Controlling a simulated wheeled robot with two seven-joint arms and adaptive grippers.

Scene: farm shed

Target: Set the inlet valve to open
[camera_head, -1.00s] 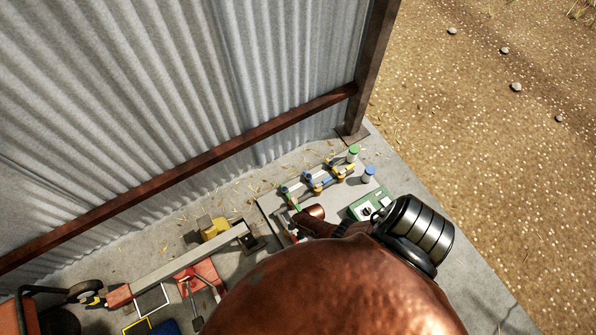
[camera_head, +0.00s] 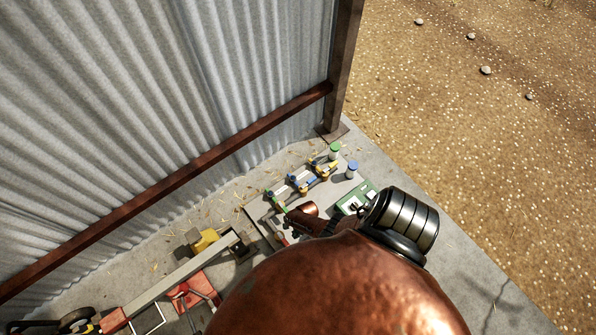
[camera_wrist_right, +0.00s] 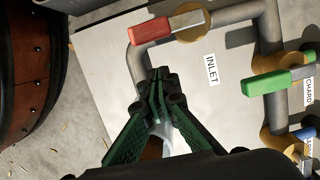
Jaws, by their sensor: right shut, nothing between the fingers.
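The inlet valve has a red handle (camera_wrist_right: 165,26) in the right wrist view, on a grey pipe beside the printed INLET label (camera_wrist_right: 212,69). The handle lies roughly along its pipe run. My right gripper (camera_wrist_right: 158,85) is shut and empty, its green fingertips together below the handle and apart from it in the picture, over the pipe's bend. In the head view my right gripper (camera_head: 293,216) is at the near end of the valve board, partly hidden by my own arm. My left gripper is not in view.
A green-handled valve (camera_wrist_right: 275,82) with a CHARD label sits right of the inlet. Yellow and blue valve parts (camera_head: 308,180) stand along the board. A green box (camera_head: 355,201) is on the right.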

